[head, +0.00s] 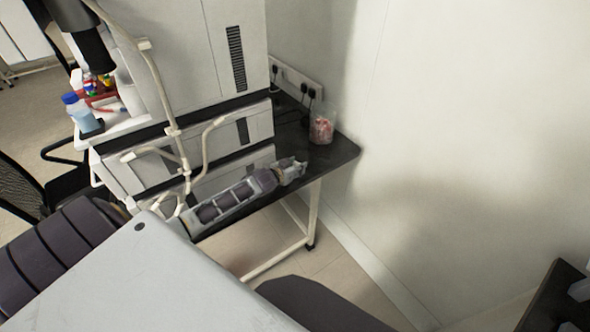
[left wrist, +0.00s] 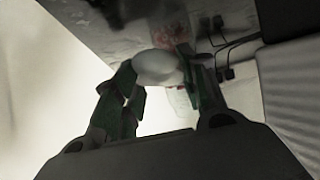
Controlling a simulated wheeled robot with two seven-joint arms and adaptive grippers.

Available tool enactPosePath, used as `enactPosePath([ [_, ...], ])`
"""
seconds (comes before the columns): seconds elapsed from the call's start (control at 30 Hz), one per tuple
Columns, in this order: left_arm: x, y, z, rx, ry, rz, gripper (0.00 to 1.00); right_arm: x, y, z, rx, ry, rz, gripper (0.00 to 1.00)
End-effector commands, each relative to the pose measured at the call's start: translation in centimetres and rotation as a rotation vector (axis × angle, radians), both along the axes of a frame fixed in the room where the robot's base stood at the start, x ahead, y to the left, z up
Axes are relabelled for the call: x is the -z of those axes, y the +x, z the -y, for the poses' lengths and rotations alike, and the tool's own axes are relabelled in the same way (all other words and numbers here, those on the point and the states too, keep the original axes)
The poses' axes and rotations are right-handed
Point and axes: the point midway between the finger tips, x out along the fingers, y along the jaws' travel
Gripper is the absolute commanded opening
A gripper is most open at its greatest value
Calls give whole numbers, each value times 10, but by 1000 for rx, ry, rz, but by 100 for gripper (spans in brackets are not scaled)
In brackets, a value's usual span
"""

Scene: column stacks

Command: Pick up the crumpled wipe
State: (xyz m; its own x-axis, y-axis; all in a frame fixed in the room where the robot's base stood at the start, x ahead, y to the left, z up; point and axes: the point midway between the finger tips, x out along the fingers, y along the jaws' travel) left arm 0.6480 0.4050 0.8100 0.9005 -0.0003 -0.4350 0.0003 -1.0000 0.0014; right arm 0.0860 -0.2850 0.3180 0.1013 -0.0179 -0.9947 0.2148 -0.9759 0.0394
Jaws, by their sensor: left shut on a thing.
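The crumpled wipe (left wrist: 158,67) is a pale, rounded lump between the two green-padded fingers in the left wrist view. My left gripper (left wrist: 160,85) is shut on it. In the head view my left gripper (head: 292,170) is over the front edge of the black bench, at the end of my arm. The wipe is too small to make out clearly there. My right gripper is not in view.
A clear jar with pinkish contents (head: 321,127) stands on the black bench top (head: 345,150) near the wall, beyond my gripper. A large white instrument (head: 190,55) with pale tubing fills the left. Sockets with black plugs (head: 297,82) are behind. A blue-capped bottle (head: 83,115) stands far left.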

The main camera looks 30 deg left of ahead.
Motion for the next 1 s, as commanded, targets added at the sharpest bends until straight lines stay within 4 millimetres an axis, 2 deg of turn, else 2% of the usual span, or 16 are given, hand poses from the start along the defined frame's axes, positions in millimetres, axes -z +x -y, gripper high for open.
enactPosePath([
  [0.53,-57,0,0,1,2,0,32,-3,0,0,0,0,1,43],
  [1.0,-55,21,39,0,-1,1,32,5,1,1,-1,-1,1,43],
])
